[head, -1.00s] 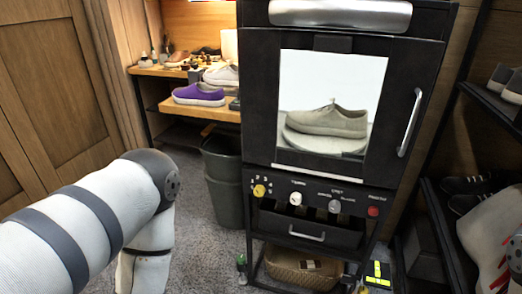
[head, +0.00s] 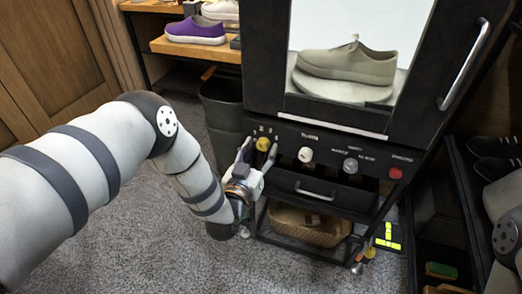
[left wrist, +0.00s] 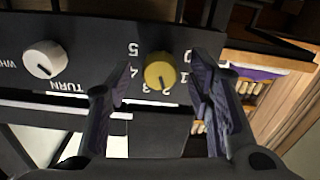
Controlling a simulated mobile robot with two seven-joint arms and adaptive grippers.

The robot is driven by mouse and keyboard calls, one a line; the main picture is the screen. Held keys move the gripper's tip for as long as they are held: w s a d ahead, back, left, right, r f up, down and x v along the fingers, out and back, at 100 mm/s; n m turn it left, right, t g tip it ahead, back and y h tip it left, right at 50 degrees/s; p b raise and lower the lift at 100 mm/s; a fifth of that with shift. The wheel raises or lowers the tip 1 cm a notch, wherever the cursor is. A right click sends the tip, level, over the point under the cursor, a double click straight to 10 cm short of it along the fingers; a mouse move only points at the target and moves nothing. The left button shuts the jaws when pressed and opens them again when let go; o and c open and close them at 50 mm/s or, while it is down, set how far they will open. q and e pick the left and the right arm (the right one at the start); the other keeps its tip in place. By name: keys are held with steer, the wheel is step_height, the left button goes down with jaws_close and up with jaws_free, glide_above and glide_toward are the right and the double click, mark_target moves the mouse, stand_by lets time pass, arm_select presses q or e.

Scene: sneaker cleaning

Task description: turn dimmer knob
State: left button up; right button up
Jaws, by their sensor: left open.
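The yellow knob (head: 263,144) sits at the left end of the black control panel (head: 325,150). In the left wrist view the yellow knob (left wrist: 160,71) has printed numbers around it, and its dark pointer line points near the 2 and 3. My left gripper (head: 258,154) is in front of the panel with its fingers on either side of this knob. In the left wrist view my left gripper (left wrist: 164,78) is open, and gaps show between the fingers and the knob. My right gripper is not in view.
A white knob (head: 305,154), a grey knob (head: 350,165) and a red button (head: 396,173) lie along the panel. A drawer handle (head: 316,190) is below. A beige sneaker (head: 347,64) stands inside the cabinet. A dark bin (head: 222,103) is left of the cabinet.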

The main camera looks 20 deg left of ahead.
arm_select(q)
steer(key=shift+w, duration=0.3)
jaws_close()
steer(key=shift+n, duration=0.4)
steer(key=n, duration=0.3)
steer(key=shift+n, duration=0.4)
steer(key=shift+d+n, duration=0.1)
steer(key=shift+n, duration=2.1)
jaws_free()
